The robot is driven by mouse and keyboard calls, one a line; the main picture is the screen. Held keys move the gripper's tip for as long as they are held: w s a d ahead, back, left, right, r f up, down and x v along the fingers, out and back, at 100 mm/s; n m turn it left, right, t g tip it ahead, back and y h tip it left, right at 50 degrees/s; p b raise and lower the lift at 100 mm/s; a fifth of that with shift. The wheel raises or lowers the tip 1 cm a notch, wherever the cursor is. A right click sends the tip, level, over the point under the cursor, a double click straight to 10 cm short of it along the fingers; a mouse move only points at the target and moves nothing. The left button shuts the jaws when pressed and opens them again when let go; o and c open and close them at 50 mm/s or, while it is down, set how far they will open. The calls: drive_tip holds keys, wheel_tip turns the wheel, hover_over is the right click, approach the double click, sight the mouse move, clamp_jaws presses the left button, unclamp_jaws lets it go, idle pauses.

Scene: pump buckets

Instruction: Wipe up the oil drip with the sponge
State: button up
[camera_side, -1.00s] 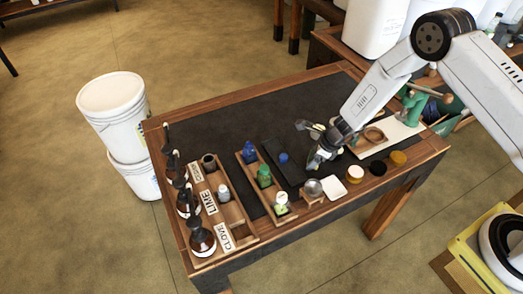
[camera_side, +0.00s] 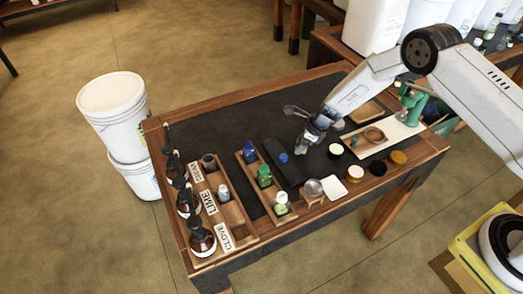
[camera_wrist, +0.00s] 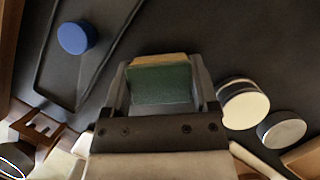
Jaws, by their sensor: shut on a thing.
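My gripper (camera_side: 308,140) is over the dark mat, just right of a black tray (camera_side: 290,178) in the side view. In the wrist view my gripper (camera_wrist: 160,90) is shut on the sponge (camera_wrist: 160,84), a block with a dark green face and a yellowish layer along its far edge. The sponge sits between the two fingers. In the side view the sponge is too small to make out at the fingertips. I cannot make out the oil drip in either view; whether the sponge touches the mat is unclear.
A blue cap (camera_side: 283,158) lies on the black tray. A pale-topped jar (camera_side: 335,151) stands close to the right of my gripper, with several jars beyond. Wooden racks (camera_side: 226,205) with bottles stand at left. The mat's far left part (camera_side: 215,125) is clear.

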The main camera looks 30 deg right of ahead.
sight(305, 158)
drive_tip(key=shift+w, duration=0.8)
drive_tip(key=shift+s+f, duration=0.2)
drive_tip(key=shift+s, duration=0.1)
drive_tip(key=shift+s+r, duration=0.1)
drive_tip(key=shift+s, duration=3.95)
drive_tip(key=shift+w+r, duration=0.15)
drive_tip(key=shift+w, duration=0.8)
drive_tip(key=shift+w+f, duration=0.25)
drive_tip(key=shift+w+r, duration=0.25)
drive_tip(key=shift+w, duration=1.05)
drive_tip(key=shift+w+f, duration=0.15)
drive_tip(key=shift+w, duration=0.55)
drive_tip(key=shift+w+f, duration=0.1)
drive_tip(key=shift+w, duration=0.2)
drive_tip(key=shift+w+r, duration=0.25)
drive_tip(key=shift+w, duration=0.6)
drive_tip(key=shift+r, duration=3.9)
